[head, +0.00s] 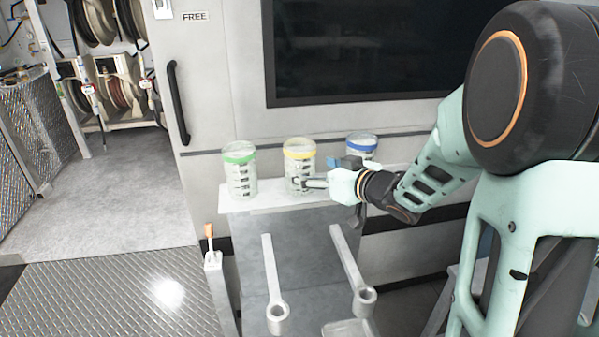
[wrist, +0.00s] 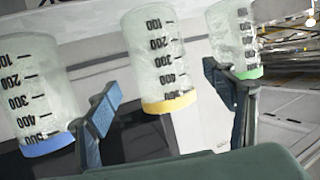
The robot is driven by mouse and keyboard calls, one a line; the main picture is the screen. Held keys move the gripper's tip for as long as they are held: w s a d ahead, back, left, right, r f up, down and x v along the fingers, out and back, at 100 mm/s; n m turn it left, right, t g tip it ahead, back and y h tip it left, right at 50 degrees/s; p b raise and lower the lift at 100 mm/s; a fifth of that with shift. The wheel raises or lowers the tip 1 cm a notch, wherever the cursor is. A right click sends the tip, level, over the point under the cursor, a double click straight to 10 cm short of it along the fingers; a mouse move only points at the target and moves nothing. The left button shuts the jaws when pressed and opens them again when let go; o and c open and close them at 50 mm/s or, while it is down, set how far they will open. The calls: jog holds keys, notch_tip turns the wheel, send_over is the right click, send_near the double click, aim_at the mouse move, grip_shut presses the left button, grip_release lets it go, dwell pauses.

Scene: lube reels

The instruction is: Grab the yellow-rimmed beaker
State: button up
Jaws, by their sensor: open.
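The yellow-rimmed beaker (head: 299,170) is clear with dark scale marks and stands upright in the middle of a row of three on a narrow shelf (head: 270,200). My gripper (head: 316,172) is open at its right side, with one finger overlapping its front in the head view. In the wrist view, which is turned over, the yellow-rimmed beaker (wrist: 158,65) appears between the two spread fingers of my gripper (wrist: 162,95). I see no finger clearly touching it, and I cannot tell how deep it sits between them.
A green-rimmed beaker (head: 239,170) stands to the left, and a blue-rimmed beaker (head: 361,147) to the right, partly behind my gripper. In the wrist view, the blue-rimmed beaker (wrist: 35,90) is close to one finger and the green-rimmed beaker (wrist: 236,40) close to the other.

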jog(key=shift+x, duration=3.2)
jog(key=shift+r, duration=0.2)
jog(key=shift+c, duration=0.6)
jog(key=c, duration=1.2)
jog(key=shift+r, duration=0.2)
